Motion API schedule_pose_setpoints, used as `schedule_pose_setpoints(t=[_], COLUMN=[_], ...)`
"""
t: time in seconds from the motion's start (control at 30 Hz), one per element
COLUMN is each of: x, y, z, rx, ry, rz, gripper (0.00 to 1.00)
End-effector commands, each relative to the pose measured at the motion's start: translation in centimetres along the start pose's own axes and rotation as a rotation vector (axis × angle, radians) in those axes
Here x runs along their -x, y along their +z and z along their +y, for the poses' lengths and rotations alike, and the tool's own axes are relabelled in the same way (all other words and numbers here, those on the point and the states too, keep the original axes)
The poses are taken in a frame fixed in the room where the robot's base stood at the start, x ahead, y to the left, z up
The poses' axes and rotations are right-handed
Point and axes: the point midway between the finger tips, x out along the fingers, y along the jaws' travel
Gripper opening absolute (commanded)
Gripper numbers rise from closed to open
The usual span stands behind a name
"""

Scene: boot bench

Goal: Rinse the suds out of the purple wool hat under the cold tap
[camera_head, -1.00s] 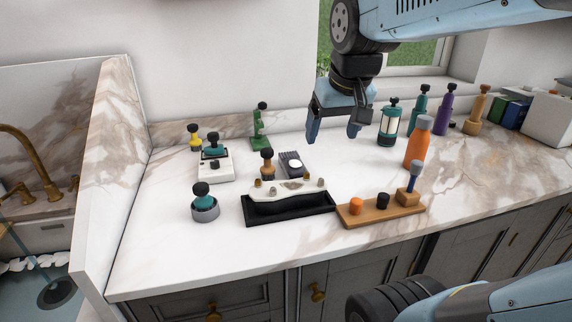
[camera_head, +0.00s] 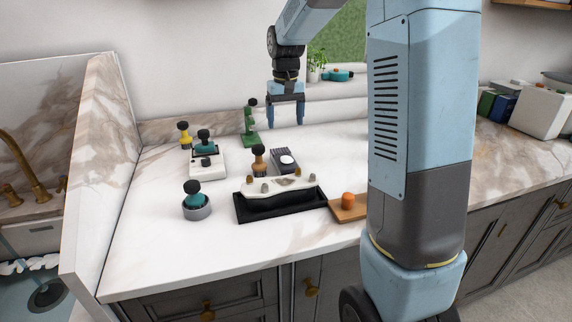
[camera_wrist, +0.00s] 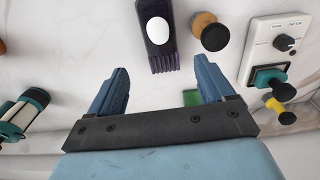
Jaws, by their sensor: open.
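I see no purple wool hat in either view. A brass tap (camera_head: 25,165) stands at the left edge of the head view, over a sink area (camera_head: 45,290) with white suds-like foam along its edge. It is cut off by the frame, and I cannot tell whether it is the cold tap. My gripper (camera_head: 286,115) hangs fingers down above the back of the marble counter, right of a green stand (camera_head: 249,128). In the wrist view my gripper (camera_wrist: 160,78) is open and empty, its two blue fingers apart.
A marble side panel (camera_head: 100,170) divides sink from counter. The counter holds a white box (camera_head: 207,165), a grey round pot (camera_head: 197,209), a dark comb-like item (camera_head: 283,162), a black tray (camera_head: 275,209) and a wooden board (camera_head: 342,213). My arm hides the counter's right part.

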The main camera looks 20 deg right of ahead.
Motion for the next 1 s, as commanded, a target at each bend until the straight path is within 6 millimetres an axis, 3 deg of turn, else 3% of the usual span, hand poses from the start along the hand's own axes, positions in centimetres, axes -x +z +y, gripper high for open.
schedule_pose_setpoints(t=[0.27, 0.7, 1.0], x=[-2.3, -9.1, -11.0], y=[-1.6, -1.4, -1.4], z=[0.0, 0.0, 0.1], rx=[0.000, -0.001, -0.001], ry=[-0.003, -0.002, -0.003], rz=[-0.028, -0.028, -0.027], gripper=[0.82, 0.82, 0.82])
